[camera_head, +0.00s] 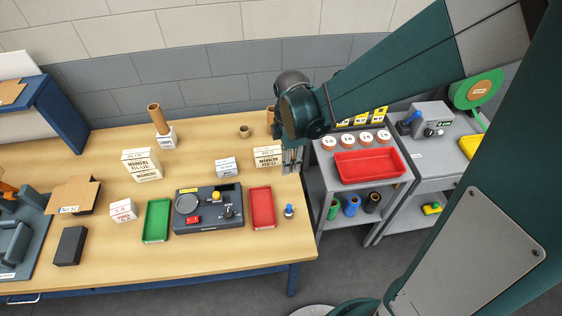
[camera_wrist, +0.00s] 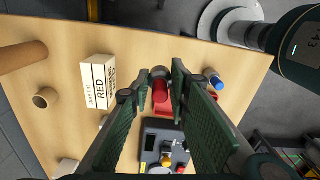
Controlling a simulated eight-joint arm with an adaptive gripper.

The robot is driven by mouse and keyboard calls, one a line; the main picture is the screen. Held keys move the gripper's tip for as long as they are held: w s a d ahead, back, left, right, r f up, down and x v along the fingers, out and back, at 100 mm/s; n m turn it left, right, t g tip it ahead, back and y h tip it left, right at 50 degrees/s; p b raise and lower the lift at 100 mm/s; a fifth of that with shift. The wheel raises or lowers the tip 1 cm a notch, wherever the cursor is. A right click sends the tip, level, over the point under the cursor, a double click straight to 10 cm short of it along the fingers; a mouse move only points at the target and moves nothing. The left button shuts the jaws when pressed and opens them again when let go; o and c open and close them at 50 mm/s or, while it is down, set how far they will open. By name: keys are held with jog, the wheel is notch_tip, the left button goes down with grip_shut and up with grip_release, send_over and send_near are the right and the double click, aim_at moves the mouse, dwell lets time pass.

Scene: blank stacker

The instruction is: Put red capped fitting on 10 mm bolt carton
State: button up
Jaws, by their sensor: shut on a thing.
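My gripper (camera_wrist: 160,92) is shut on the red capped fitting (camera_wrist: 160,93), a red cylinder with a grey rounded end, in the wrist view. In the head view my gripper (camera_head: 291,168) hangs near the table's right edge, beside the RED markers carton (camera_head: 267,157); the fitting cannot be made out there. A small white carton with dark print (camera_head: 226,168) stands left of the gripper and may be the 10 mm bolt carton; its label is too small to read. Its top looks bare. Another small white carton (camera_head: 123,210), with red print, stands farther left.
A grey control box (camera_head: 208,209) and green tray (camera_head: 157,221) lie nearby. BLUE markers cartons (camera_head: 142,165) and a tube (camera_head: 157,118) on a carton stand behind. A grey trolley (camera_head: 350,190) adjoins the right.

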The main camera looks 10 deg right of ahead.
jog(key=w+a+r+p, duration=0.25)
jog(key=w+a, duration=0.35)
jog(key=a, duration=0.5)
notch_tip(320, 180, up, 2)
jog(key=p, duration=0.1)
send_over(225, 164)
jog(key=shift+r+n, duration=0.15)
jog(key=shift+n, duration=0.15)
jog(key=shift+f, duration=2.95)
jog(key=shift+f, duration=0.1)
jog(key=shift+f, duration=1.95)
jog(key=shift+f, duration=0.15)
